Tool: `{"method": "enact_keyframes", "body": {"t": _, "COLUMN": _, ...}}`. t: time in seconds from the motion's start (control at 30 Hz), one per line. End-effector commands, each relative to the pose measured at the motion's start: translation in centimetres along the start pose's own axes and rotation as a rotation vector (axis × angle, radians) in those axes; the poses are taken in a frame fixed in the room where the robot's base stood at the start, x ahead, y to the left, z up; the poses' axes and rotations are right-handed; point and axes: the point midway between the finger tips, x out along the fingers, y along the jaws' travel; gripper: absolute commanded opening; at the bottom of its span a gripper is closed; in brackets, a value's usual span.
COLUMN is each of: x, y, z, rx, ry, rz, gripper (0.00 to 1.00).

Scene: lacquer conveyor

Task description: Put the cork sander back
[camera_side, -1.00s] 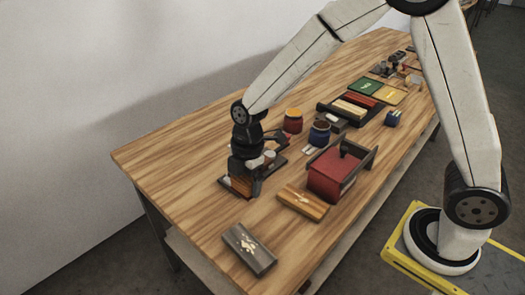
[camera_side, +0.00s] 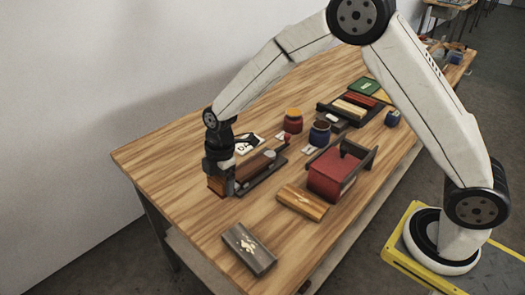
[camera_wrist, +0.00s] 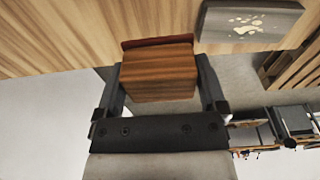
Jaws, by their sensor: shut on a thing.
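My gripper (camera_side: 222,178) is shut on a brown wooden block with a dark red edge, which looks like the cork sander (camera_side: 216,186). In the wrist view the sander (camera_wrist: 158,75) sits between the two fingers of my gripper (camera_wrist: 160,72). In the side view it is at the left end of a long dark tray (camera_side: 262,175), over the left part of the table. I cannot tell whether the sander touches the table. The gripper hides part of the sander and the tray's near end.
Red (camera_side: 293,121) and blue (camera_side: 319,134) pots stand behind. The table's left corner is clear.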

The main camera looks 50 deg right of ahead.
Motion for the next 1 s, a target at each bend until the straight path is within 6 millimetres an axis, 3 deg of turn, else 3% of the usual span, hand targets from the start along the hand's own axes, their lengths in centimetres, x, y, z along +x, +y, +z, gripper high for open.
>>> {"method": "enact_keyframes", "body": {"t": 0.6, "x": 5.5, "y": 5.3, "z": -0.6, "rx": 0.0, "ry": 0.0, "rz": 0.0, "gripper": 0.35}}
{"method": "enact_keyframes", "body": {"t": 1.0, "x": 6.2, "y": 5.9, "z": -0.6, "rx": 0.0, "ry": 0.0, "rz": 0.0, "gripper": 0.35}}
